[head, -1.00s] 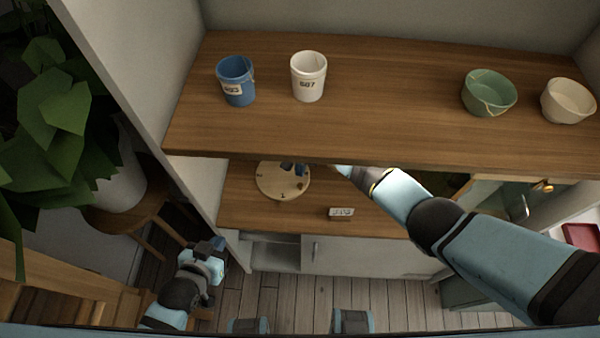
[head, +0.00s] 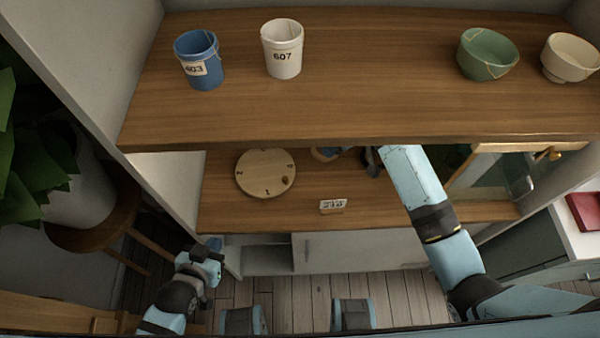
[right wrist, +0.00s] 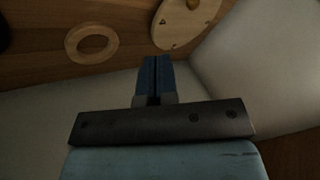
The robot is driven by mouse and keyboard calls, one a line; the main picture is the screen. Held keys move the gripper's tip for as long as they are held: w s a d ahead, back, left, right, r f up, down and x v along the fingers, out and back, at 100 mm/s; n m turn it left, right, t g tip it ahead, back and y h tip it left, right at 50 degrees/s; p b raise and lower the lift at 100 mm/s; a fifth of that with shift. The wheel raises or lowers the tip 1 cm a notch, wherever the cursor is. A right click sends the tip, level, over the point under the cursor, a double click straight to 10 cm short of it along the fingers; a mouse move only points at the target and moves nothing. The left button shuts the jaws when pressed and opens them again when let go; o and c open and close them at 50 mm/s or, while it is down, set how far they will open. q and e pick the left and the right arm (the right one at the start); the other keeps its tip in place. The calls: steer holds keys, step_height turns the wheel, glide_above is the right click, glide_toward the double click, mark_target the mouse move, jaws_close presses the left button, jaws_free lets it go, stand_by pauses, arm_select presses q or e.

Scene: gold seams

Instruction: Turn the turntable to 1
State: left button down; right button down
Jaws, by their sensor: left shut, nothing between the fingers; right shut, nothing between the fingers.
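The turntable (head: 265,173) is a round pale wooden disc on the lower shelf, with dark numbers at its rim. A 1 shows at its front edge and a small brown knob sits at its right front. Part of it shows at the top of the right wrist view (right wrist: 174,30). My right gripper (right wrist: 153,60) is shut and empty, off the disc; in the head view it is right of the disc, partly hidden by the upper shelf edge. My left gripper (head: 214,246) is shut and empty, low at the left, away from the shelf.
A wooden ring (right wrist: 90,43) lies beside the turntable. A small number card (head: 333,206) stands in front. The upper shelf (head: 350,100) overhangs and holds a blue cup (head: 203,70), a white cup (head: 283,52), a green bowl (head: 487,58) and a cream bowl (head: 570,60).

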steer(key=x, duration=0.9)
steer(key=shift+a+f, duration=0.25)
steer(key=shift+f, duration=0.05)
steer(key=shift+s+a, duration=0.75)
steer(key=shift+a, duration=0.2)
steer(key=shift+s+a+p, duration=0.3)
steer(key=shift+a, duration=0.2)
steer(key=shift+f, duration=0.1)
